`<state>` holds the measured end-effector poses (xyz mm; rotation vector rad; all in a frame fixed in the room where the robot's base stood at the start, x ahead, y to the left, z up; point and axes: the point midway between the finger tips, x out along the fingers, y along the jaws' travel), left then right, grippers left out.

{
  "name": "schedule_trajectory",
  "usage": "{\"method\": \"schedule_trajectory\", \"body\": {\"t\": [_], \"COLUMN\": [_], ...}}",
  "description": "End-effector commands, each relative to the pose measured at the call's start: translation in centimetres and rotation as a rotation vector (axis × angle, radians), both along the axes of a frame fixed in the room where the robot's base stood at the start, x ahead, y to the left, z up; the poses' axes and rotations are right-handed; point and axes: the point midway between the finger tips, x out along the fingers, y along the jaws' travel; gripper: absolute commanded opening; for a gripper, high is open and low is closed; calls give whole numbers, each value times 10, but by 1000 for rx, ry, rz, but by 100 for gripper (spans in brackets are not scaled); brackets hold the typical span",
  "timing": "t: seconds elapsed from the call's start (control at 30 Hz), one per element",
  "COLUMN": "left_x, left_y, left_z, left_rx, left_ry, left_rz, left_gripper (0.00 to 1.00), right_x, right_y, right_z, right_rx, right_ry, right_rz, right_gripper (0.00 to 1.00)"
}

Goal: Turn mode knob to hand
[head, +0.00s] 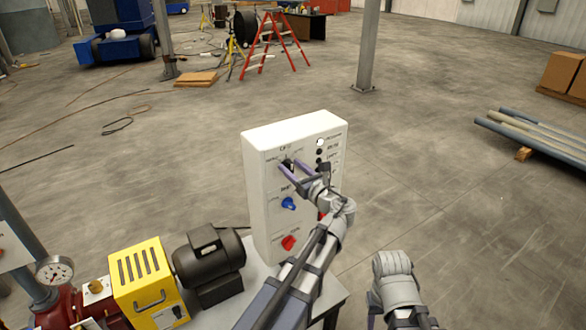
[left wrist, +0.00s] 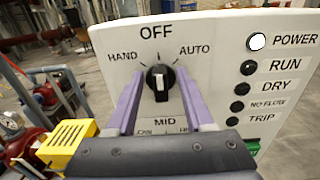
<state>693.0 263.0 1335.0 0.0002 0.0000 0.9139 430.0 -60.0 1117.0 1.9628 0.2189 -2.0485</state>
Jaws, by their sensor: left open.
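The mode knob (left wrist: 160,78) is black and round with a white pointer line, on the white control panel (left wrist: 215,60). Its labels read HAND at left, OFF at top and AUTO at right; the pointer stands upright toward OFF. In the head view the knob (head: 287,164) is partly hidden by my gripper. My left gripper (left wrist: 160,92) is open, its two purple fingers on either side of the knob, with a gap on each side. It also shows in the head view (head: 288,168). My right arm is at the lower right in the head view; its jaws are not clearly shown.
Below the mode knob are a blue knob (head: 288,203) and a red knob (head: 289,243). Lamps (left wrist: 247,67) run down the panel's right side, POWER lit white. A yellow machine (head: 148,280) and dark motor (head: 208,260) stand left of the panel.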

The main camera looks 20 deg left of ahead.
Motion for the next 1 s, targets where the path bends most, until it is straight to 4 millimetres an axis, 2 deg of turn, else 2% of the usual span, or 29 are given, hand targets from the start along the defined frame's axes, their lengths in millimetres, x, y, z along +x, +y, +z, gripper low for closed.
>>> {"method": "schedule_trajectory", "body": {"t": [0.1, 0.57, 1.0], "left_x": [0, 0, 0], "left_y": [0, 0, 0], "left_z": [0, 0, 0], "left_rx": [0, 0, -5], "left_ry": [0, 0, -7], "left_rz": [0, 0, 1], "left_gripper": [50, 0, 0], "right_x": [0, 0, 0], "right_y": [0, 0, 0], "right_z": [0, 0, 0], "right_rx": [0, 0, 0], "right_ry": [0, 0, 0], "right_rz": [0, 0, 0], "right_gripper": [50, 50, 50]}}
